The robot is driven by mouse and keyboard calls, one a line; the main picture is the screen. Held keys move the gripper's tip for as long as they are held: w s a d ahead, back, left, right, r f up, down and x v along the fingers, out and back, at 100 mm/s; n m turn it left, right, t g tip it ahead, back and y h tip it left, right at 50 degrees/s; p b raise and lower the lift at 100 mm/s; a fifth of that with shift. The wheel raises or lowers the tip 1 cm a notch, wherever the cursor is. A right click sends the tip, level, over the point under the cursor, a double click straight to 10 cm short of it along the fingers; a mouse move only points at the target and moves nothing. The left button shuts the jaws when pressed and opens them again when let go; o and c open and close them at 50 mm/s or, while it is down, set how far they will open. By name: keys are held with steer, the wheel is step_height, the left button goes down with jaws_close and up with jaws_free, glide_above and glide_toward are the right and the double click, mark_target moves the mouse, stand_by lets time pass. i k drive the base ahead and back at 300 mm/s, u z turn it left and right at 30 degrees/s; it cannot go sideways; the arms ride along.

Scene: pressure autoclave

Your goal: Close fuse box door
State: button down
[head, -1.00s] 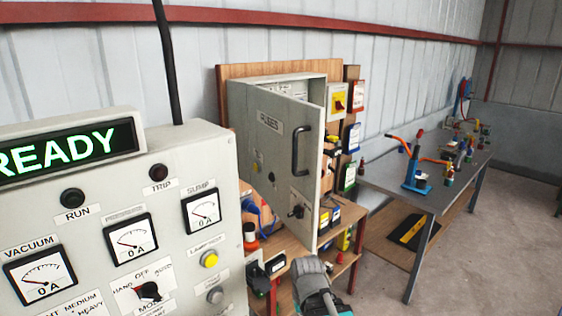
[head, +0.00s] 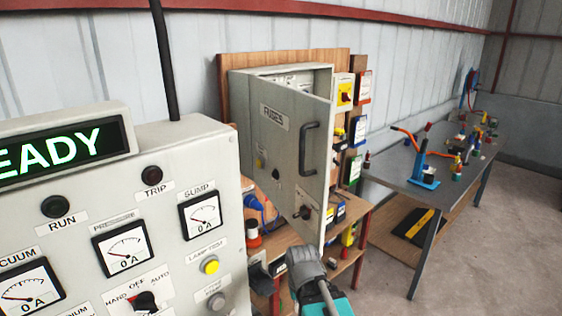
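The fuse box (head: 245,85) is a grey cabinet on a wooden backboard. Its door (head: 285,165), labelled FUSES, stands open and swung out toward me, with a dark handle (head: 308,149) near its right edge and a rotary switch (head: 304,212) low down. Part of the box interior shows above the door; the rest is hidden behind it. A grey and teal part of my arm shows at the bottom centre, just below the door's lower corner. I cannot make out the fingers of my gripper, so its opening does not show.
A grey control panel (head: 120,215) with a lit READY display fills the left foreground. A wooden bench (head: 285,240) with small items stands below the box. A metal table (head: 400,177) with a blue and orange tool (head: 425,165) stands right. Floor at lower right is clear.

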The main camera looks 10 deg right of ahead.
mark_target(293, 129)
steer(key=k, duration=1.65)
steer(key=u, duration=0.4)
steer(key=i, duration=0.95)
steer(key=z, duration=0.05)
